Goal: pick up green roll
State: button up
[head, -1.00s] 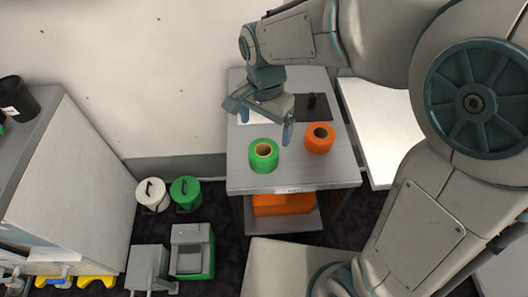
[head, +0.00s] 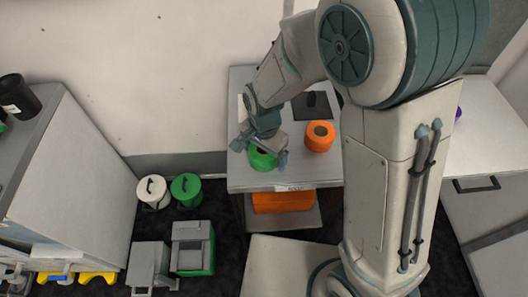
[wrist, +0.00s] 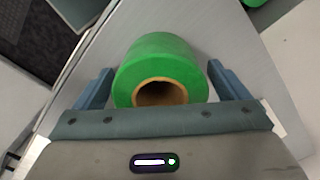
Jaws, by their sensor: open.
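The green roll (head: 262,160) stands upright on the grey table (head: 240,180), partly hidden under my gripper in the head view. My gripper (head: 262,152) is above it with its jaws open. In the wrist view the green roll (wrist: 160,62) lies between the two open blue-grey fingers (wrist: 157,85), with a gap on each side. Its brown hollow core faces the camera. Whether the fingers reach down beside the roll is hard to tell.
An orange roll (head: 320,136) stands to the right of the green roll on the same table. A dark flat item (head: 312,106) lies behind it. An orange box (head: 283,202) sits on the shelf below. White and green bins (head: 186,190) stand on the floor at left.

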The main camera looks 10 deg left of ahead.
jog(key=c, duration=1.1)
